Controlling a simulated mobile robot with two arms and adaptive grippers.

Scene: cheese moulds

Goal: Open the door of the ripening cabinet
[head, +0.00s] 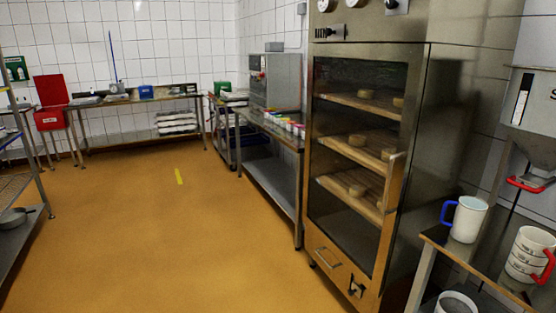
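The ripening cabinet (455,120) is a tall stainless-steel unit right of the middle in the head view. Its door (399,240) has a large dark glass pane in a steel frame and looks closed. A vertical bar handle (391,185) is on the door's right side. Behind the glass, wooden shelves (352,144) hold several round cheeses (357,139). Below the door are a small horizontal handle (328,258) and a dark valve or latch (355,287). Neither of my grippers shows in this view.
A steel table (278,146) with coloured items adjoins the cabinet's left side. At the right, a bench (447,238) carries a white jug with a blue handle (467,219) and a measuring jug with a red handle (528,255). The ochre floor (180,235) before the cabinet is clear.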

